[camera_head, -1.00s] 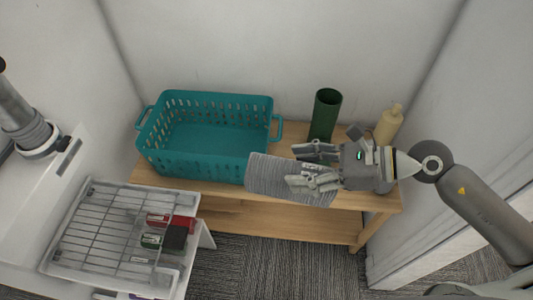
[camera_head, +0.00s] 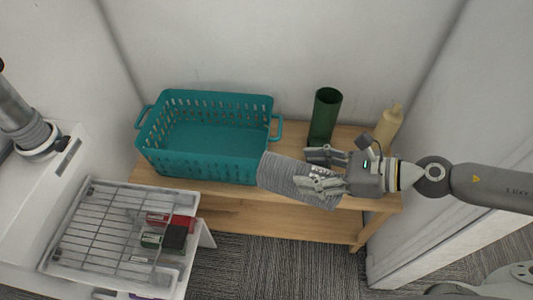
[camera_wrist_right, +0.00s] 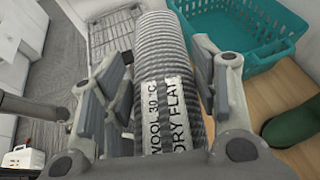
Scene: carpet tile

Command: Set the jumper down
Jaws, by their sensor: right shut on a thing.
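The jumper (camera_head: 290,178) is a grey ribbed folded bundle. My right gripper (camera_head: 322,171) is shut on it and holds it over the front edge of the wooden bench, right of the teal basket. In the right wrist view the jumper (camera_wrist_right: 160,50) lies between the two fingers, with a white label (camera_wrist_right: 165,113) reading "WOOL 30 °C DRY FLAT". I cannot tell whether the jumper touches the bench. My left gripper is not in view.
The empty teal basket (camera_head: 205,166) stands on the wooden bench (camera_head: 240,191). A green cylinder (camera_head: 324,115) and a cream bottle (camera_head: 388,124) stand at the bench's right. A wire drying rack (camera_head: 95,230) is at lower left, with small red, green and black boxes beneath.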

